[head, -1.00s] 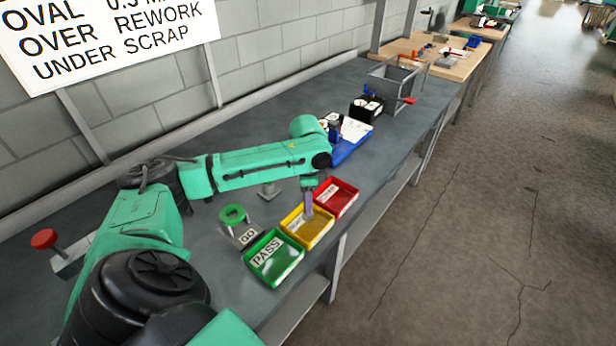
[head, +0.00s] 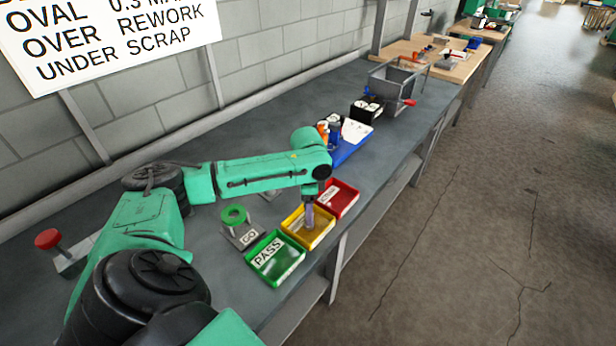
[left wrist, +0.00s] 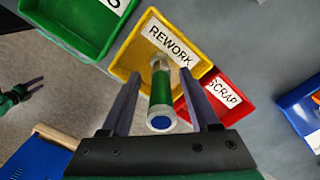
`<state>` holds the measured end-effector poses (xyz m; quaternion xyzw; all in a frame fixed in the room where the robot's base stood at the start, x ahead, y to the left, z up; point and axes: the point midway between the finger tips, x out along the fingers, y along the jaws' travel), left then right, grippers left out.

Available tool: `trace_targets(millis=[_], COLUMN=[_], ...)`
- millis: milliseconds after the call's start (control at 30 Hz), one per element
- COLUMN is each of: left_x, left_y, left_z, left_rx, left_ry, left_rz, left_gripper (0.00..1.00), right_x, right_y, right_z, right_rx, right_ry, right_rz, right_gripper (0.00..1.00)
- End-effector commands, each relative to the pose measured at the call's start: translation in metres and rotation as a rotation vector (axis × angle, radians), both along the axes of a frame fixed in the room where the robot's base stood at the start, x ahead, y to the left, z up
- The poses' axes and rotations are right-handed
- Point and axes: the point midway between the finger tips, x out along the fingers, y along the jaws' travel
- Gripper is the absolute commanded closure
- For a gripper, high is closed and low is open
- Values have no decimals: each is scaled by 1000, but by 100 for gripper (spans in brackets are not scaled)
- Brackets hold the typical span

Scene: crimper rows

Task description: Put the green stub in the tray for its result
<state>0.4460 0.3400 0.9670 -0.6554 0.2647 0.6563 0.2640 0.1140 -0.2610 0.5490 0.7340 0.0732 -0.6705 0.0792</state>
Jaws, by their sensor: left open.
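The green stub (left wrist: 160,92) has a blue end facing the left wrist camera and a pale far end. It is between the fingers of my left gripper (left wrist: 160,76), with a gap on each side, over the yellow REWORK tray (left wrist: 122,66). In the head view, my left gripper (head: 309,217) points down into the yellow tray (head: 290,226) and is open. The stub is not clear in the head view; whether it touches the tray floor cannot be told.
The green PASS tray (head: 283,272) and the red SCRAP tray (head: 350,203) flank the yellow one along the bench's front edge. A blue tray (head: 351,146) lies farther along. A sign (head: 110,40) reads OVAL, OVER REWORK, UNDER SCRAP.

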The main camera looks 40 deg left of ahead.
Motion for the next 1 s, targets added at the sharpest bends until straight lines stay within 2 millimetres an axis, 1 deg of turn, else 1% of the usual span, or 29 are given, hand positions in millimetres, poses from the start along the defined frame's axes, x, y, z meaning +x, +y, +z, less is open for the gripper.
trace_targets(millis=[67,300,433,567,1000], left_x=[1,2,1,0,0], left_y=[1,0,0,0,0], left_z=[14,80,103,111,111], left_rx=[1,-1,0,-1,-1], left_ry=[-6,-8,-4,-1,-1], left_rz=[0,0,1,1,1], left_gripper=[39,39,39,39,39], right_x=[0,0,0,0,0], right_y=[0,0,0,0,3], right_z=[-6,-19,-21,-21,-21], right_rx=[0,0,0,0,4], right_ry=[0,0,0,0,0], right_rz=[0,0,-1,-1,-2], right_gripper=[44,44,44,44,44])
